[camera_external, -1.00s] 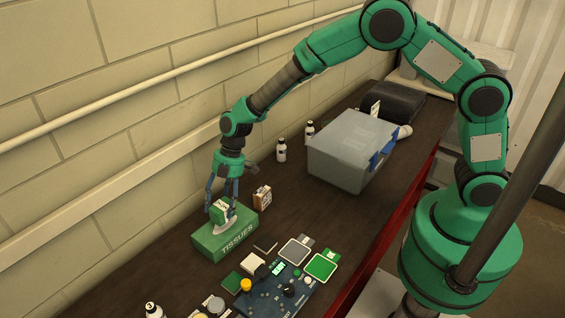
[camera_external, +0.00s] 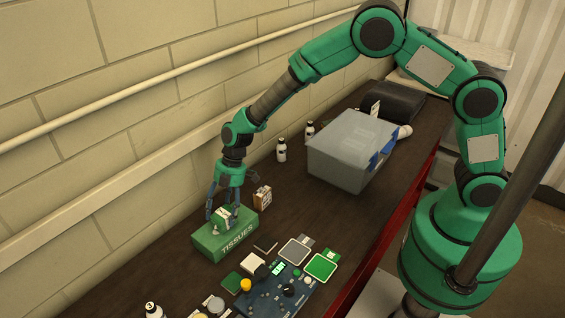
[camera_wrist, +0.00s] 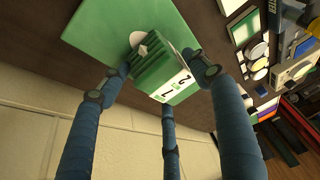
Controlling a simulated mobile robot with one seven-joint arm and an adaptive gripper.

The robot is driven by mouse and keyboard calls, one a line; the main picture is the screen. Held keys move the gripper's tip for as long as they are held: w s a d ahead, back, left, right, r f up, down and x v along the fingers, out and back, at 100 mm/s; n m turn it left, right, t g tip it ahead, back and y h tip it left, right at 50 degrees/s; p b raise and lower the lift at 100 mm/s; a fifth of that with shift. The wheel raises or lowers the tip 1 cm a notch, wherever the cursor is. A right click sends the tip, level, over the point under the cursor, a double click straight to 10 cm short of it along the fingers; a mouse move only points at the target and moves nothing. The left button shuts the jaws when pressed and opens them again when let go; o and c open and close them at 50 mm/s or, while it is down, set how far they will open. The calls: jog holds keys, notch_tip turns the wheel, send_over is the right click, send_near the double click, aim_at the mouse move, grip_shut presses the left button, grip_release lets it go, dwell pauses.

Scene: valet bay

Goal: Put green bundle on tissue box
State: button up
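The green bundle (camera_external: 222,221), a small block with a white band marked with a 2, sits on top of the green tissue box (camera_external: 232,244), leaning against the white tissue tuft. In the wrist view the bundle (camera_wrist: 153,66) looks tilted over the box top (camera_wrist: 92,30), the tuft (camera_wrist: 136,39) beside it. My gripper (camera_external: 222,210) is around the bundle with its three blue fingers spread. The contact under the bundle is hidden.
A brown-and-white box (camera_external: 262,197) stands right behind the tissue box. A blue control board (camera_external: 275,292) and several small items lie in front. A grey lidded bin (camera_external: 345,160) and small bottles (camera_external: 281,151) stand farther back. The wall runs close along the left.

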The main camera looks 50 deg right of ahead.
jog(key=shift+o, duration=0.6)
jog(key=shift+r+p, duration=0.2)
jog(key=shift+p, duration=0.1)
jog(key=shift+d+r, duration=0.15)
jog(key=shift+r, duration=0.2)
jog(key=v, duration=1.1)
jog(key=shift+b, duration=0.35)
jog(key=shift+d, duration=0.15)
